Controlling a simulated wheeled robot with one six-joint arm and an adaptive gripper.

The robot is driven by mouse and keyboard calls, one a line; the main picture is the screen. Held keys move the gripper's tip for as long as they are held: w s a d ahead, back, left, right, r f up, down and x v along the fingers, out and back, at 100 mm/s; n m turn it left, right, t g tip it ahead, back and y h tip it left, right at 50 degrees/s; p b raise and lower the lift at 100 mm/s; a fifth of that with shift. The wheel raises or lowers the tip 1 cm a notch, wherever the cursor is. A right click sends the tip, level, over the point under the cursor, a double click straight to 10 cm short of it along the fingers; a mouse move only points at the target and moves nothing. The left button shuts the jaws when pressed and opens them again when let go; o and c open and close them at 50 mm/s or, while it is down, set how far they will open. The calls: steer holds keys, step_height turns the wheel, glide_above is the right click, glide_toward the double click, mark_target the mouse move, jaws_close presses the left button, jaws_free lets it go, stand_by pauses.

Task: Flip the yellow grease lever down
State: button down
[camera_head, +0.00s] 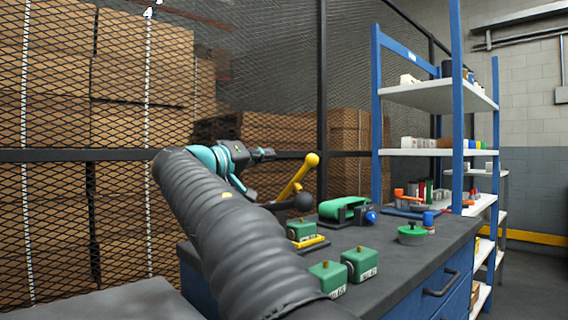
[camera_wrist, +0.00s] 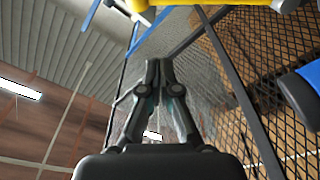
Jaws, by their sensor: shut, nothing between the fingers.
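The yellow lever (camera_head: 295,178) stands raised over the bench and leans up to the right, with a round yellow knob (camera_head: 312,159) at its top. A dark round ball (camera_head: 303,201) shows by its lower part; its base is partly hidden by my arm. My gripper (camera_head: 268,154) is to the left of the knob, at about the same height in the picture, with a gap between them. In the wrist view my gripper (camera_wrist: 158,65) is shut with nothing between the fingers. A yellow part (camera_wrist: 230,3), probably the lever, crosses the top edge there.
Green blocks (camera_head: 361,264) with small knobs, a green belt device (camera_head: 344,209) and a round green part (camera_head: 411,235) stand on the dark bench (camera_head: 410,268). A blue shelf rack (camera_head: 457,120) is behind at right. A mesh fence (camera_head: 270,95) runs behind the bench.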

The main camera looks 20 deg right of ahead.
steer(key=r+p, duration=0.1)
steer(key=p, duration=0.1)
glide_above(294, 184)
steer(key=w, duration=0.1)
steer(key=shift+a+r, duration=0.1)
steer(key=shift+a, duration=0.05)
steer(key=shift+s+f+b, duration=0.65)
steer(key=shift+s+f, duration=0.75)
steer(key=shift+f, duration=0.1)
steer(key=shift+f, duration=0.1)
